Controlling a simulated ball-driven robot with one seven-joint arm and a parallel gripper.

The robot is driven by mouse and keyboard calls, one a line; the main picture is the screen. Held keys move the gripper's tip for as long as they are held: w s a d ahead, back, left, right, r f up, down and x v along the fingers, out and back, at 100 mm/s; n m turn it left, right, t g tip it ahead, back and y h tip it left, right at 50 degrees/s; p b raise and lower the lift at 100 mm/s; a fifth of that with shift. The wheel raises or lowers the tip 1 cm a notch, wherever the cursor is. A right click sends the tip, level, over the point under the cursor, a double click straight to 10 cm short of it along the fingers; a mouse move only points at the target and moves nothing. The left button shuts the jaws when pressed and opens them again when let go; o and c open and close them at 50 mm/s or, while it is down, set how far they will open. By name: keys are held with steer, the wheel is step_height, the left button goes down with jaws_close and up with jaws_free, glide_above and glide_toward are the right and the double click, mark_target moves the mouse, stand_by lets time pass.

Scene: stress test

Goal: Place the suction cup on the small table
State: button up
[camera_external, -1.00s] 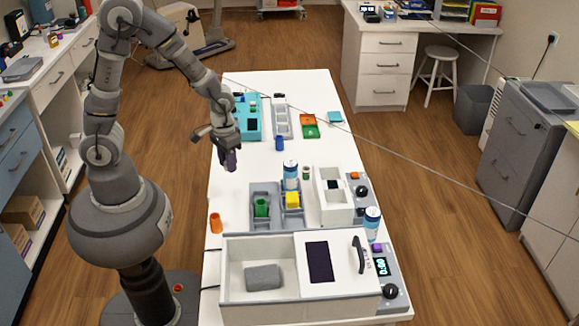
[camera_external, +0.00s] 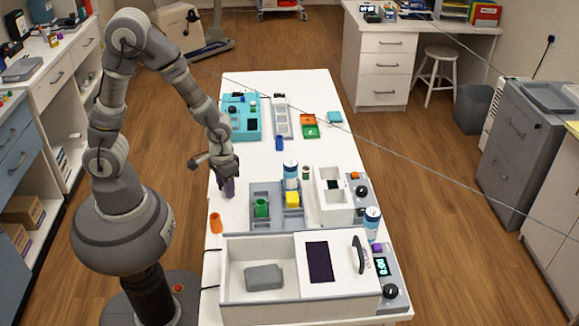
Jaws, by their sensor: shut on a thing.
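My gripper (camera_external: 226,178) points down over the left edge of the long white table (camera_external: 240,148), left of the grey tray. It is shut on a small dark purple piece (camera_external: 228,189). The piece is too small to tell for sure whether it is the suction cup. I cannot tell whether it touches the tabletop. No other thing in view is clearly a suction cup.
An orange cup (camera_external: 215,222) stands just in front of my gripper. The grey tray (camera_external: 276,190) with green and yellow pieces is to the right. A large white box (camera_external: 252,238) fills the table's front. A blue cylinder (camera_external: 279,143) stands farther back.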

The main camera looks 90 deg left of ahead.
steer(key=shift+f, duration=0.1)
steer(key=shift+f, duration=0.15)
steer(key=o, duration=1)
step_height(320, 180, up, 12)
steer(key=p, duration=0.5)
steer(key=shift+r, duration=0.2)
